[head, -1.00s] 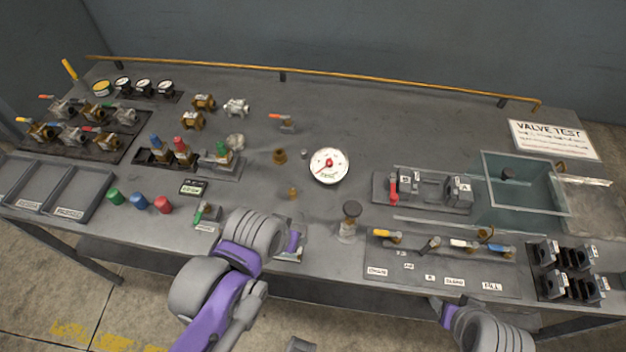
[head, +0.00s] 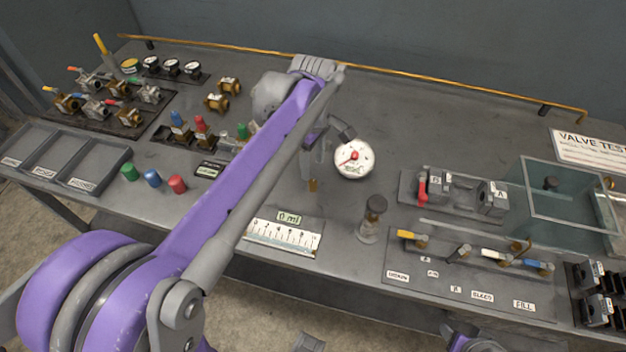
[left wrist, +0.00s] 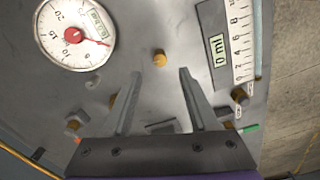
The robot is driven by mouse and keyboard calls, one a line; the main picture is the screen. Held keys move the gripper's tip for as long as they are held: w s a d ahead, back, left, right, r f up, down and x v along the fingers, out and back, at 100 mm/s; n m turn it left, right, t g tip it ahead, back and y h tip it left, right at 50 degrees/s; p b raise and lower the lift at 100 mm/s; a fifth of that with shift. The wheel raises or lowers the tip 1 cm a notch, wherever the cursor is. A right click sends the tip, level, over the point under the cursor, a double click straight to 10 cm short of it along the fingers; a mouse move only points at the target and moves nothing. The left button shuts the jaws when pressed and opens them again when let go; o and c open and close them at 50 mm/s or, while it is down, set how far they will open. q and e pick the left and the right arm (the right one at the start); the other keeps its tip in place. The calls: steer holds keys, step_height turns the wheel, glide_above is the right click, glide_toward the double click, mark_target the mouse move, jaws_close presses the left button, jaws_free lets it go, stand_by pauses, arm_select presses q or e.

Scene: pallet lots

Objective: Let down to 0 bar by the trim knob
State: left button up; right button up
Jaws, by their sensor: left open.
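A round white gauge (head: 354,159) with a red needle stands on the bench; it also shows in the left wrist view (left wrist: 75,35). Its needle points toward the low side of the scale; the exact value is too small to read. A small brass knob (head: 313,185), which I take for the trim knob, stands left of and in front of the gauge. My left gripper (head: 323,150) is over the bench near it. In the left wrist view the open, empty jaws (left wrist: 160,74) point at the knob (left wrist: 159,58), which appears between and just beyond the fingertips. My right gripper (head: 458,333) is barely in view.
A ruled plate reading 0 ml (head: 284,238) lies in front of the knob. A dark-topped post (head: 372,220) stands to the right. My left arm hides part of the left bench.

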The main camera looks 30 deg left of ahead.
mark_target(313, 182)
arm_select(q)
step_height(313, 182, down, 7)
steer(key=shift+f+b, duration=0.1)
steer(key=shift+b, duration=0.25)
jaws_close()
